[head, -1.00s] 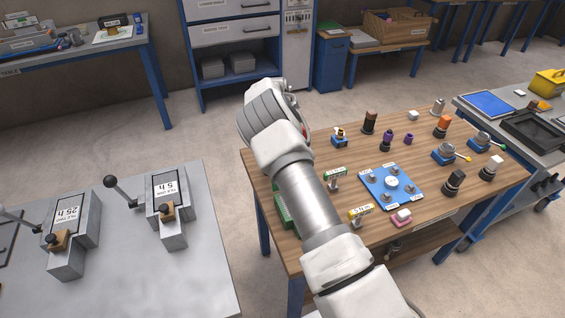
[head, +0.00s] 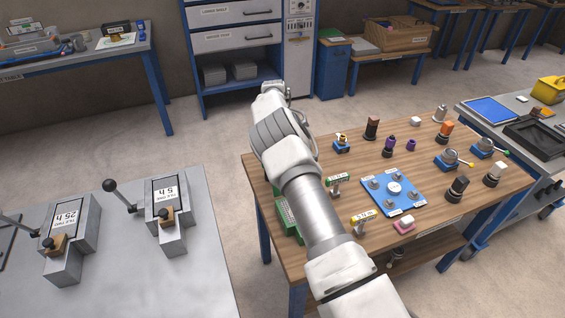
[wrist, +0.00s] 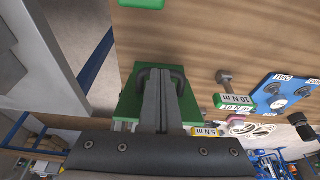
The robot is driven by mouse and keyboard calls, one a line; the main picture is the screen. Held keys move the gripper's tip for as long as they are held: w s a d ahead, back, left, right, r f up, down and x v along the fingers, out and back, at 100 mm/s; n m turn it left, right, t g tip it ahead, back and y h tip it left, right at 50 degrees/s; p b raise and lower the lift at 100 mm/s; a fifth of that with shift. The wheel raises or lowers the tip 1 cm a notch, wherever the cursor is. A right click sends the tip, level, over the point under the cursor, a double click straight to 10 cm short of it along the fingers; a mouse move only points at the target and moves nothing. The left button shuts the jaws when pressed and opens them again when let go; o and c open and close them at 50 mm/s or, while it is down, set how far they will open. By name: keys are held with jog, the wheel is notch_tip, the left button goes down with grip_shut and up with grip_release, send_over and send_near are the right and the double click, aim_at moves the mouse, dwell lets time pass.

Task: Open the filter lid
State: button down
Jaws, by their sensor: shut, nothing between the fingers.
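I cannot pick out a part that is clearly the filter lid in either view. In the wrist view my gripper (wrist: 159,76) is shut and empty, its two fingers side by side. Behind the fingers lies a green box (wrist: 132,103) with a dark loop on each side of the fingers; whether they touch it cannot be told. A green box (head: 287,215) also shows partly behind my arm at the left edge of the wooden table in the head view. There the gripper is hidden by my arm.
The wooden table (head: 465,216) holds a blue plate (head: 408,203) with knobs, small labelled tools and several dark-based parts. A grey bench (head: 115,285) at left carries two lever devices. A blue cabinet with drawers (head: 237,35) stands behind. Floor is clear between them.

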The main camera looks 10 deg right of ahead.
jog(key=shift+s+a+f, duration=0.1)
jog(key=shift+a+f, duration=0.05)
jog(key=shift+f, duration=0.4)
jog(key=v, duration=0.8)
jog(key=shift+r, duration=0.3)
